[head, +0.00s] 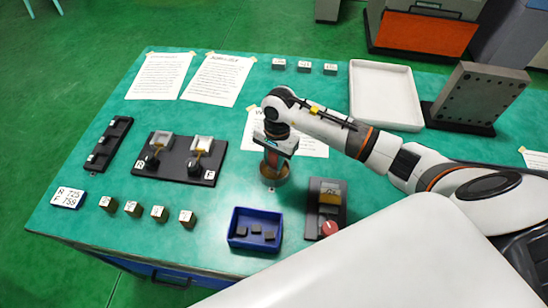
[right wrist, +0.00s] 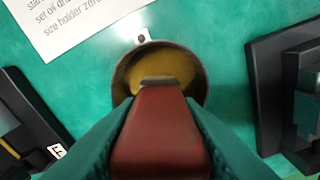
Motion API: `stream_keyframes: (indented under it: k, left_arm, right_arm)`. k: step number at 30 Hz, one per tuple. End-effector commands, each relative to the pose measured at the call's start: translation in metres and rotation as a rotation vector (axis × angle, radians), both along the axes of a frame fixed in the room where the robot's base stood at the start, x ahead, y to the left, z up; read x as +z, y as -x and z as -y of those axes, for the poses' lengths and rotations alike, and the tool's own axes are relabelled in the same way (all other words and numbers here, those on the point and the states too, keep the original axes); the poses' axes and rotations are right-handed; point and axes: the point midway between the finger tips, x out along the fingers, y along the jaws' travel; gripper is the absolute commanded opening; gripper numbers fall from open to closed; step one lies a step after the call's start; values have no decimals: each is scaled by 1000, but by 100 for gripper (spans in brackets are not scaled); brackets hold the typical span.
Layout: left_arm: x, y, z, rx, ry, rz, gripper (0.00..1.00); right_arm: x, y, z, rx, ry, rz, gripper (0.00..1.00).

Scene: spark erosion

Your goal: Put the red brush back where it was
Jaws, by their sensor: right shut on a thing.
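My right gripper (head: 272,152) is shut on the red brush, pointing down over a small round pot (head: 274,172) near the table's middle. In the right wrist view the red handle (right wrist: 160,140) lies between the two green fingers (right wrist: 160,125). The brush's metal ferrule shows against the pot's opening (right wrist: 197,62), which has a yellow-brown inside. The bristles are hidden, so I cannot tell how deep they reach. My left gripper is not in view.
A black fixture (head: 180,174) stands left of the pot, and a black device with a red knob (head: 330,229) to its right. A blue bin (head: 238,244) holds dark blocks in front. A white tray (head: 385,68) and an upright grey plate (head: 478,95) stand behind right.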

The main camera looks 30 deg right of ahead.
Motion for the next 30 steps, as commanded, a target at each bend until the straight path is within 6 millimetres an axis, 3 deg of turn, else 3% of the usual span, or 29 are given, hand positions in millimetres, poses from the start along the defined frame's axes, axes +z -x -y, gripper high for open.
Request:
stream_keyframes:
  k: [1, 5, 17, 30]
  left_arm:
    - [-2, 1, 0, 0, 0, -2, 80]
    - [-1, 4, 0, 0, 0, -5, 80]
    - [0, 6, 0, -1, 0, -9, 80]
    - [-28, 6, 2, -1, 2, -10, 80]
  right_arm:
    - [-1, 0, 0, 0, 0, 0, 34]
    - [-1, 0, 0, 0, 0, 0, 52]
    - [7, -1, 1, 0, 0, 4, 52]
    - [93, -7, 11, 0, 2, 5, 52]
